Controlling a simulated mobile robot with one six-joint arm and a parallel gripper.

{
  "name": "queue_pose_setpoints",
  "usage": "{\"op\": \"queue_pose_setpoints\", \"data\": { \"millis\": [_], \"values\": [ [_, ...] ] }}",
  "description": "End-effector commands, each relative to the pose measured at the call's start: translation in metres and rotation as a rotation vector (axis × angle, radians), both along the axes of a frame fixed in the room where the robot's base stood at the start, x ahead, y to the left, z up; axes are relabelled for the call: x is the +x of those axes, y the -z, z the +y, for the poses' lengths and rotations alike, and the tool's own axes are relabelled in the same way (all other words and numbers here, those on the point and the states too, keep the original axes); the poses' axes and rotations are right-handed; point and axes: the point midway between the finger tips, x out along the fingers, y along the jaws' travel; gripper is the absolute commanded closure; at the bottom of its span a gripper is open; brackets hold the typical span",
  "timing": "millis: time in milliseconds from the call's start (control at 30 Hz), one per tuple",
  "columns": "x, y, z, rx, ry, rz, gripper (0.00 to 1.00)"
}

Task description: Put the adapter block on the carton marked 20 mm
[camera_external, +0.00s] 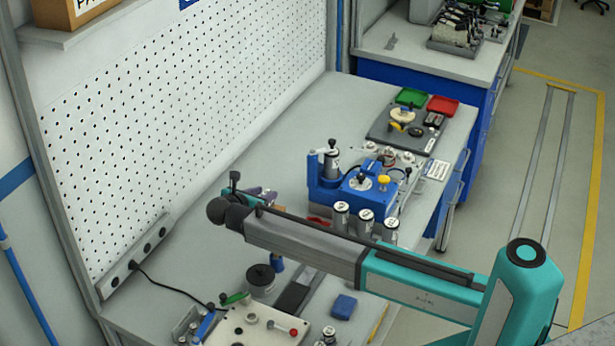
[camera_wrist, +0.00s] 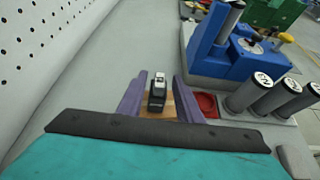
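My gripper (camera_wrist: 159,88) shows two purple fingers in the wrist view, spread apart. A small dark block with a pale top (camera_wrist: 157,92) appears between them, with visible space on its right. A brown surface (camera_wrist: 145,104) shows beneath it; whether this is a carton I cannot tell. In the external view my gripper (camera_external: 262,193) is low over the bench, left of the blue fixture, partly hidden by my arm. A trace of brown shows beside it. I see no readable 20 mm mark, and cannot tell for sure which thing is the adapter block.
The blue fixture (camera_external: 356,200) and several metal cylinders (camera_wrist: 240,94) stand right of my gripper. A red tray (camera_wrist: 206,104) lies close by. The pegboard wall (camera_external: 190,90) is on the left. A blue block (camera_external: 343,306) lies at the front. The bench behind the gripper is clear.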

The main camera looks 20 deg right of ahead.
Motion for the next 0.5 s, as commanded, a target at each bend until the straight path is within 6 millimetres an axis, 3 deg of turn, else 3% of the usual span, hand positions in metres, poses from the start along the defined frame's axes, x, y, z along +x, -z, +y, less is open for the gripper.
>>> {"op": "queue_pose_setpoints", "data": {
  "millis": [300, 500],
  "values": [
    [0.0, -0.003, 0.0, 0.001, 0.0, -0.001, 0.68],
    [-0.011, -0.009, 0.012, 0.001, -0.002, -0.001, 0.68]
  ]
}}
